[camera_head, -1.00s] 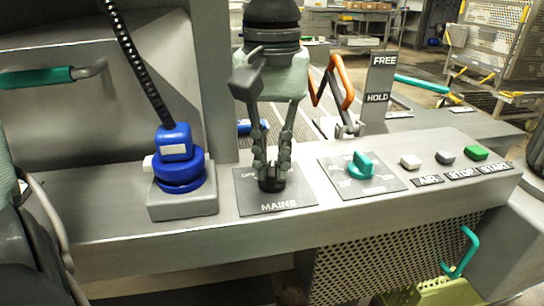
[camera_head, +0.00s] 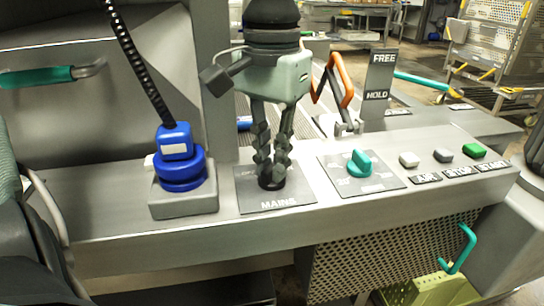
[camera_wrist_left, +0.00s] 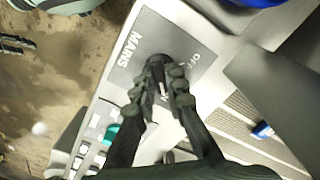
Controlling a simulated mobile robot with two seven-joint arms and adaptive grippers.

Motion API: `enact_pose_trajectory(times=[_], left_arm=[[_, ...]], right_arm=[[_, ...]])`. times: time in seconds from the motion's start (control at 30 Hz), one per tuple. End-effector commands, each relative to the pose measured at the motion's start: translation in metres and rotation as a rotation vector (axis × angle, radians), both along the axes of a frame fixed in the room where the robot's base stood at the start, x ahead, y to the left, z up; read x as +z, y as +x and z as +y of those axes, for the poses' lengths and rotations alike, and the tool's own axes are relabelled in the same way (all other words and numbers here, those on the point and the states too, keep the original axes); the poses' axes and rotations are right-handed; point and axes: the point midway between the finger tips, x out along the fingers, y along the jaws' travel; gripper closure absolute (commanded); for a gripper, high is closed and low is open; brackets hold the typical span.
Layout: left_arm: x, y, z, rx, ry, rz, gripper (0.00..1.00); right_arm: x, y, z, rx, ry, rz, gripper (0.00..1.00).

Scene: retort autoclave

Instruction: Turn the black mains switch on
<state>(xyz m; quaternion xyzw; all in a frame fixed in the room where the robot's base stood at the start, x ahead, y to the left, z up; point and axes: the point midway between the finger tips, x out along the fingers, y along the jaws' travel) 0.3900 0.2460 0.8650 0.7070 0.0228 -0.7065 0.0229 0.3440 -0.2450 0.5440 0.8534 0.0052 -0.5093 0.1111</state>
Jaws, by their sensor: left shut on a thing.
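The black mains switch (camera_head: 271,183) is a round knob on the grey MAINS plate (camera_head: 246,198) on the console top. My left gripper (camera_head: 272,170) reaches down from above and is shut on the knob, with its fingertips close to the plate. The fingers hide most of the knob, so I cannot tell which mark it points to. In the left wrist view the gripper (camera_wrist_left: 168,82) is at the MAINS plate (camera_wrist_left: 148,28), where the lettering "MAINS" and "OFF" shows beside the fingers. My right gripper is not in view.
A blue plug (camera_head: 178,165) with a black cable stands left of the plate. A teal knob (camera_head: 360,163) sits to the right, then white, grey and green buttons (camera_head: 474,151). An orange-handled lever (camera_head: 344,85) and a FREE/HOLD plate (camera_head: 379,85) rise behind.

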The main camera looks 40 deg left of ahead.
Motion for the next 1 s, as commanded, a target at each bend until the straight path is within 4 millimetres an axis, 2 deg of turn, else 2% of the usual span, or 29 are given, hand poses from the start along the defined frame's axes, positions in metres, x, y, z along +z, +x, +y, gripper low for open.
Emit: enact_pose_trajectory(times=[0.3,0.33,0.47,0.5,0.8,0.87,1.0], left_arm=[[-0.001,-0.001,0.0,-0.003,0.0,0.003,1.0],[-0.001,-0.001,0.0,-0.003,0.0,0.003,0.84],[0.0,-0.001,0.0,-0.002,0.0,0.002,0.68],[0.0,-0.001,0.0,-0.002,0.0,0.002,0.67],[0.002,0.0,0.0,-0.001,0.0,0.0,0.67],[0.007,0.0,0.0,0.0,0.0,-0.001,0.67],[0.03,0.001,0.0,0.0,0.0,-0.005,0.67]], right_arm=[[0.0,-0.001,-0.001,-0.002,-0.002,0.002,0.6],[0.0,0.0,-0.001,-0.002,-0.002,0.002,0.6],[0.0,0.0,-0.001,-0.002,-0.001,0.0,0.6],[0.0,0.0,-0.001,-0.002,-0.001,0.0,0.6],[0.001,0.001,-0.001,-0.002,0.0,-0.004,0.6],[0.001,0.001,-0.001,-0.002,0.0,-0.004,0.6],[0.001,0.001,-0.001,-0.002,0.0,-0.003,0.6]])
